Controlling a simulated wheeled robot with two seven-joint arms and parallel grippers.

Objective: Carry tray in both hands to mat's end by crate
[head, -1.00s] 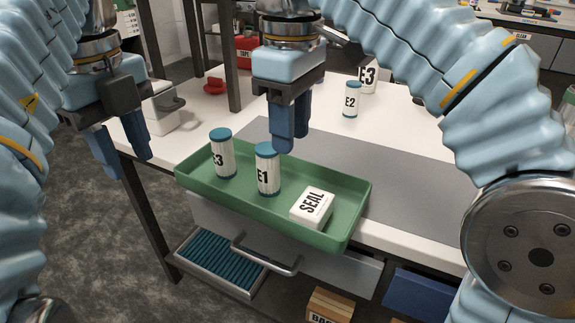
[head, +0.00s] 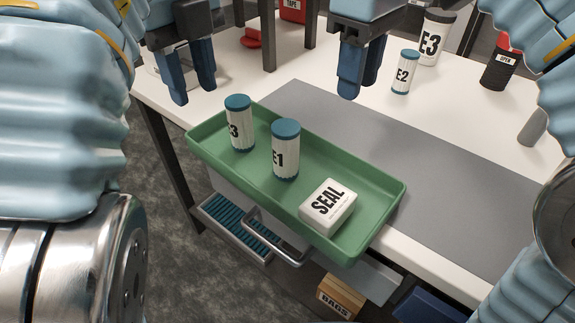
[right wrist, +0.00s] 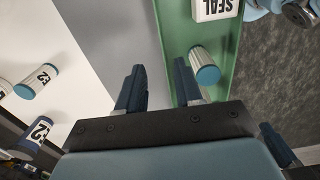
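The green tray (head: 378,198) lies at the bench's front edge, partly on the grey mat (head: 440,185). It holds two upright teal-capped vials, E3 (head: 239,125) and E1 (head: 286,152), and a white SEAL box (head: 328,203). My left gripper (head: 195,92) is open and empty, above and behind the tray's left end. My right gripper (head: 361,88) is open and empty, above the mat behind the tray. In the right wrist view its fingers (right wrist: 158,88) are apart, with the tray (right wrist: 175,30) beyond them. I cannot make out a crate.
A grey cylinder (head: 534,127) is at the right. Below the tray are a drawer handle (head: 275,238) and a BAGS box (head: 340,296).

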